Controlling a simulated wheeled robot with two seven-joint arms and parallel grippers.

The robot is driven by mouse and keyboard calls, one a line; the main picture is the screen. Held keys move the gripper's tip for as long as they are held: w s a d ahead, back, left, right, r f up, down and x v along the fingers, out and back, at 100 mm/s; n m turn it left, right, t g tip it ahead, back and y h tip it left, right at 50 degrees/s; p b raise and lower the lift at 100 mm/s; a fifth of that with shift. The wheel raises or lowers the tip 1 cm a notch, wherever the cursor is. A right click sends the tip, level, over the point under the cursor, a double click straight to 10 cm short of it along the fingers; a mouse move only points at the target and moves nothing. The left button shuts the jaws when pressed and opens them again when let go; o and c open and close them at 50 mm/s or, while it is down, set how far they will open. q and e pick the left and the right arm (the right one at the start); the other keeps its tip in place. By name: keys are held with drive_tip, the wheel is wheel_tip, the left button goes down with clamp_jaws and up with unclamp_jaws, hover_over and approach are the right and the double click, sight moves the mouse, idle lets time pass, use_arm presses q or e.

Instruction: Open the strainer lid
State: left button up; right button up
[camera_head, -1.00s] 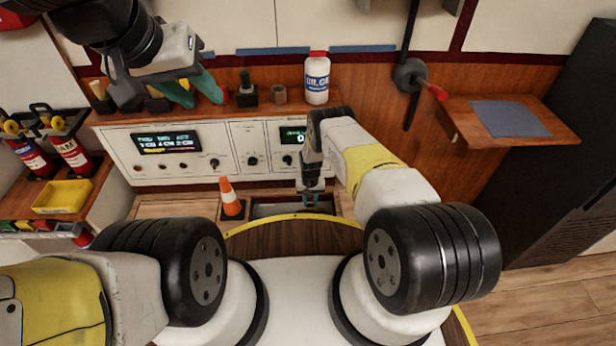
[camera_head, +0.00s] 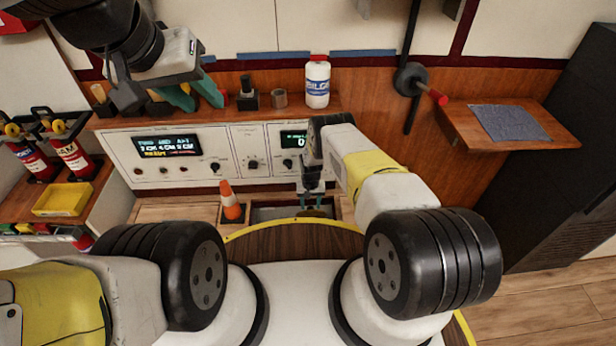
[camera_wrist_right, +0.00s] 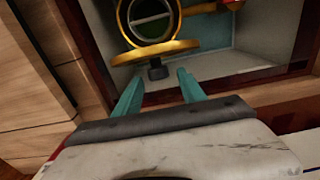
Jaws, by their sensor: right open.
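The strainer (camera_wrist_right: 155,50) shows in the right wrist view as a brass-coloured body with a round, glass-like face inside a yellow ring. A small dark tab (camera_wrist_right: 157,70) sticks out from its near edge. I cannot tell whether the lid is lifted at all. My right gripper (camera_wrist_right: 160,85) is open, its teal fingers on either side of the tab, with no clear contact. In the head view the right gripper (camera_head: 312,207) points down into the floor recess, largely covering the strainer. My left gripper (camera_head: 206,102) is open and empty above the shelf at the upper left.
The recess (camera_head: 265,213) has a raised frame and light walls. Behind is a control panel (camera_head: 215,155) with knobs; a white bottle (camera_head: 317,82) stands on the shelf above. A red handle (camera_wrist_right: 232,4) lies beside the strainer.

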wheel_tip(320, 180, up, 8)
idle(0.5)
drive_tip(key=shift+f, duration=0.1)
drive_tip(key=shift+c, duration=0.5)
